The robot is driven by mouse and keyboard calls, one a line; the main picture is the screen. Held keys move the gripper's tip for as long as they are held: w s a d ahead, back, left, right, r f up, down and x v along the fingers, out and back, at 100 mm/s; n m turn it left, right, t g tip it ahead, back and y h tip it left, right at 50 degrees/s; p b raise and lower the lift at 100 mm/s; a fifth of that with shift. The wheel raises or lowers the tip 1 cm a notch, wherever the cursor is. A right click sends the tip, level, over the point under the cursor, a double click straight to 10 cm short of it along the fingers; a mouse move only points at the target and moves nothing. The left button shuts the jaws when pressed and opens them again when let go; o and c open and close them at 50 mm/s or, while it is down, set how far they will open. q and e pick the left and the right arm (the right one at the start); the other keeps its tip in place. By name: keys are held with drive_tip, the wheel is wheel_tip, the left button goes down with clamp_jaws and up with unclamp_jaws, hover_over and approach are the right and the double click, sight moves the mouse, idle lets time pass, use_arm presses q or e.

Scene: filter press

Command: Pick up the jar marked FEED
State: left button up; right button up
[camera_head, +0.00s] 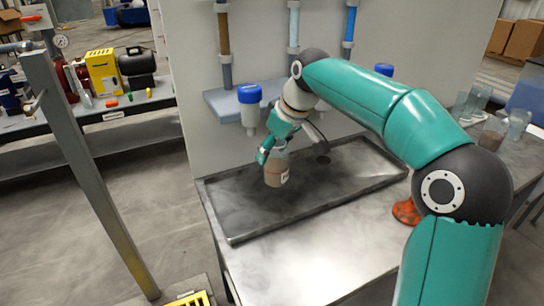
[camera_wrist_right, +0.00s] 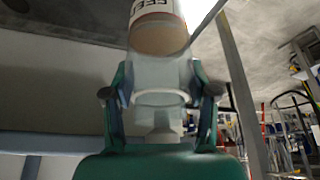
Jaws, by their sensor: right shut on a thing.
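The FEED jar (camera_head: 276,174) is clear with a brownish content and a white label. It is in my right gripper (camera_head: 278,145), over the dark tray (camera_head: 228,222), and looks upright. Whether its base touches the tray I cannot tell. In the right wrist view the jar (camera_wrist_right: 160,35) shows part of its label lettering. There my right gripper's fingers (camera_wrist_right: 160,95) are shut on both sides of its clear part. My left gripper is not in view.
A panel behind the tray carries vertical tubes and blue-capped fittings (camera_head: 249,94). Clear jars (camera_head: 492,130) stand at the right end of the table, and an orange-red object (camera_head: 406,211) lies right of the tray. A grey post (camera_head: 85,165) stands at the left.

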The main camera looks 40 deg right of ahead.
drive_tip(key=shift+r, duration=0.75)
